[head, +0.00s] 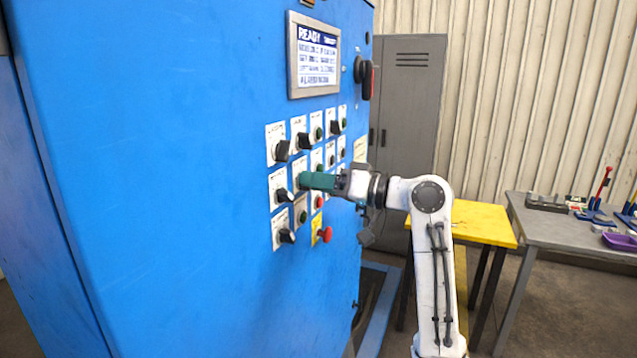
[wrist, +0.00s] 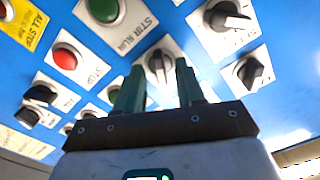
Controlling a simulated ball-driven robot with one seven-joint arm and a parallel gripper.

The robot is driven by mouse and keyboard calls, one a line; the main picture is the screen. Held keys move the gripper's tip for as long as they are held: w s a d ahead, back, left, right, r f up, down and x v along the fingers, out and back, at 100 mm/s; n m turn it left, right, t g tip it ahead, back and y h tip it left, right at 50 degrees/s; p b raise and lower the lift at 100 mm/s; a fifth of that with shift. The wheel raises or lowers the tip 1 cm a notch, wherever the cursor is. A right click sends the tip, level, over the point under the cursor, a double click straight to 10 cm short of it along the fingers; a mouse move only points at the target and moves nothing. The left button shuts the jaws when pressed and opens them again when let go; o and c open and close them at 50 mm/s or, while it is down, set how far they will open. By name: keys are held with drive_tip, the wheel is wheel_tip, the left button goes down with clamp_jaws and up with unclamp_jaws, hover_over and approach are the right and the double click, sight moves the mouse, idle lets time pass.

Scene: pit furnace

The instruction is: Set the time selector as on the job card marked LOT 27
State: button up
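My gripper (head: 308,181) reaches from the right to the control panel on the blue cabinet, at the second column, middle row. In the wrist view its two green fingers (wrist: 160,78) are apart, one on each side of a selector knob (wrist: 160,66) with a pale pointer. A gap shows between the knob and each fingertip, so it is not gripped. In the head view the fingers hide this knob. Its label is unreadable, so I cannot tell whether it is the time selector. A pale card (head: 360,149) sits at the panel's right; its writing is unreadable.
Other black selectors (head: 282,150) (wrist: 250,72) and push buttons surround the gripper closely. A green STIR RUN button (wrist: 104,10), a red STOP button (wrist: 65,58) and a red all-stop mushroom (head: 325,235) are near. A screen (head: 316,56) above reads READY. A yellow table (head: 478,218) stands right.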

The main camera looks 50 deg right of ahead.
drive_tip(key=shift+s, duration=0.1)
drive_tip(key=b+v, duration=0.3)
drive_tip(key=v, duration=0.7)
drive_tip(key=shift+s+d, duration=0.2)
drive_tip(key=shift+s, duration=0.1)
drive_tip(key=s+a+f+m+g+h, duration=0.1)
drive_tip(key=a+f+g, duration=0.3)
drive_tip(key=f, duration=0.7)
drive_tip(key=a+f+g+h, duration=0.1)
drive_tip(key=a+f, duration=0.5)
drive_tip(key=f, duration=0.5)
drive_tip(key=s+a+f+m+g, duration=0.1)
drive_tip(key=a+f+g, duration=0.3)
drive_tip(key=f, duration=0.7)
drive_tip(key=s+a+f+n+g+h, duration=0.1)
drive_tip(key=s+a+f+g+h, duration=0.1)
drive_tip(key=s+f, duration=0.6)
drive_tip(key=s+a+f+n+g+h, duration=0.2)
drive_tip(key=s+a+f+g, duration=0.3)
drive_tip(key=s, duration=0.9)
wheel_tip(320, 180, down, 3)
drive_tip(key=shift+s+r, duration=0.15)
